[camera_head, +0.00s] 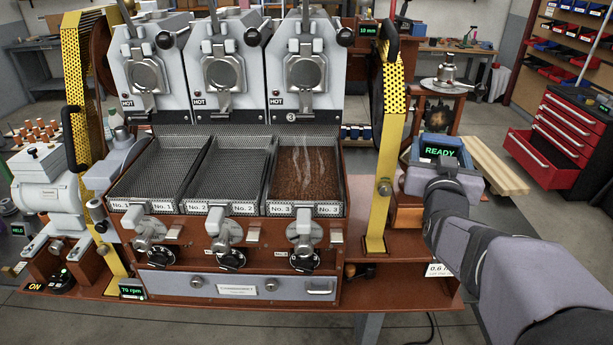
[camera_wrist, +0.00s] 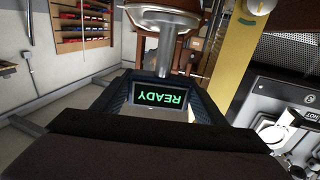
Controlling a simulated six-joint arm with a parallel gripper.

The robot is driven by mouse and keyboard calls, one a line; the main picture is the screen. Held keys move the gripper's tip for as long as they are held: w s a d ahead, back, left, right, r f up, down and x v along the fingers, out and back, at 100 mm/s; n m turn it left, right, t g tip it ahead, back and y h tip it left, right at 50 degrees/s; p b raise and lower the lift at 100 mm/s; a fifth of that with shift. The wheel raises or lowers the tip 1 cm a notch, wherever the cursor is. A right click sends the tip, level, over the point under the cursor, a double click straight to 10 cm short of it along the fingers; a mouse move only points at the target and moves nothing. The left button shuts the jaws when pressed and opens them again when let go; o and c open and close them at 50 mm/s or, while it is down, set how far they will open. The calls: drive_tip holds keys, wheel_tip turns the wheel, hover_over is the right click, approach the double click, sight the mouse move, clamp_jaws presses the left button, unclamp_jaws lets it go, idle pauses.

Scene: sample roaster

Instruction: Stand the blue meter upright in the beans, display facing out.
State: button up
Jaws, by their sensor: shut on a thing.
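The blue meter (camera_head: 416,148) is at the right of the roaster, with its green READY display lit and facing the head camera. My gripper (camera_head: 445,172) is shut on it from the near side. In the wrist view the meter (camera_wrist: 197,100) fills the middle, and its READY text reads upside down.
A yellow perforated post (camera_head: 386,150) stands between the meter and the bean tray. The No. 1 tray (camera_head: 157,172) and No. 2 tray (camera_head: 228,172) look empty. HOT-labelled grey roaster heads (camera_head: 305,70) rise behind the trays.

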drive_tip(key=shift+s+a+r+h, duration=0.2)
drive_tip(key=shift+s+a+h, duration=0.1)
drive_tip(key=shift+s, duration=0.05)
drive_tip(key=s+a+n+y+p, duration=0.25)
drive_tip(key=s+a, duration=0.55)
drive_tip(key=a, duration=0.6)
drive_tip(key=s+a+n+y+p, duration=0.1)
drive_tip(key=s+a+y, duration=0.2)
drive_tip(key=s+a, duration=0.7)
drive_tip(key=w+a+r+p, duration=0.1)
drive_tip(key=w+a+p, duration=0.15)
drive_tip(key=w, duration=0.85)
drive_tip(key=w+a+p, duration=0.1)
drive_tip(key=w+p, duration=0.2)
drive_tip(key=w, duration=0.8)
drive_tip(key=shift+m+t, duration=0.25)
drive_tip(key=shift+t, duration=0.05)
drive_tip(key=f, duration=0.2)
drive_tip(key=f+p, duration=0.1)
drive_tip(key=f, duration=0.1)
drive_tip(key=f+p, duration=0.1)
drive_tip(key=f, duration=0.2)
drive_tip(key=shift+w+d, duration=0.15)
drive_tip(key=shift+w, duration=0.15)
drive_tip(key=shift+f, duration=0.1)
